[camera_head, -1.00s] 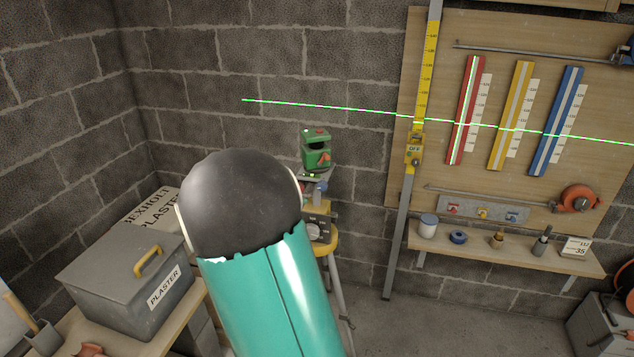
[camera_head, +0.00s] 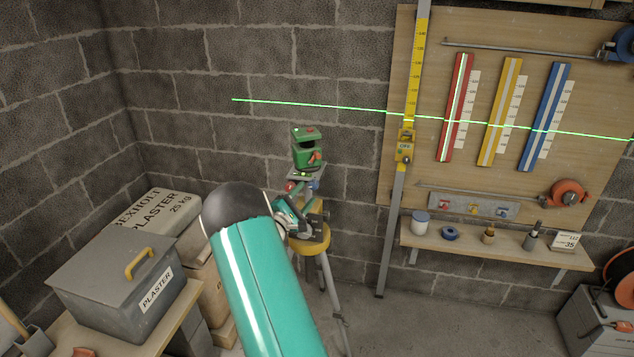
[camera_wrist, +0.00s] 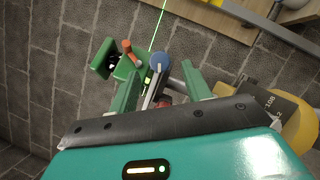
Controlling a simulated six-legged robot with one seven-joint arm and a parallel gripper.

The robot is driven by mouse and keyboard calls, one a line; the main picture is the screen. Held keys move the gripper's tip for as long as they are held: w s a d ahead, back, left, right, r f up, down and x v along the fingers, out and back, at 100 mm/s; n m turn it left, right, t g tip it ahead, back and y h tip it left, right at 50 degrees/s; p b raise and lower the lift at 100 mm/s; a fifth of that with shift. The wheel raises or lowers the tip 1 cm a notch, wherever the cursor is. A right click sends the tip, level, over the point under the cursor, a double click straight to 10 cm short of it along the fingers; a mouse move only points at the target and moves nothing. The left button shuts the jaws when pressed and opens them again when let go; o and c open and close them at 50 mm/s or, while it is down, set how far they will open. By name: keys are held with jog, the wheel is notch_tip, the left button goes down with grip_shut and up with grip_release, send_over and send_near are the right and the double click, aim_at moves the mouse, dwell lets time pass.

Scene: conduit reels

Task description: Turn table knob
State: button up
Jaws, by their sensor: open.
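The green laser level (camera_head: 306,148) stands on a small grey table (camera_head: 305,174) on top of a tripod (camera_head: 332,285) with a yellow head. A red knob (camera_head: 290,187) and a blue knob (camera_head: 315,186) show just below that table. My gripper (camera_wrist: 160,88) is open in the wrist view, its two green fingers apart. The blue knob (camera_wrist: 159,62) and, nearer, the partly hidden red knob (camera_wrist: 165,103) show in the gap between the fingers. Contact with either knob cannot be told. The laser level (camera_wrist: 105,60), with an orange lever (camera_wrist: 129,48), lies beyond the left finger.
A grey plaster box (camera_head: 115,295) and a plaster sack (camera_head: 160,215) stand at left. A wall board (camera_head: 480,190) with coloured rulers and a shelf (camera_head: 490,248) with small items are at right. A yellow measuring staff (camera_head: 415,90) stands beside the board.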

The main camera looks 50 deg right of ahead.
aim_at(317, 181)
jog(key=x, duration=0.7)
jog(key=shift+d, duration=0.4)
jog(key=c, duration=1)
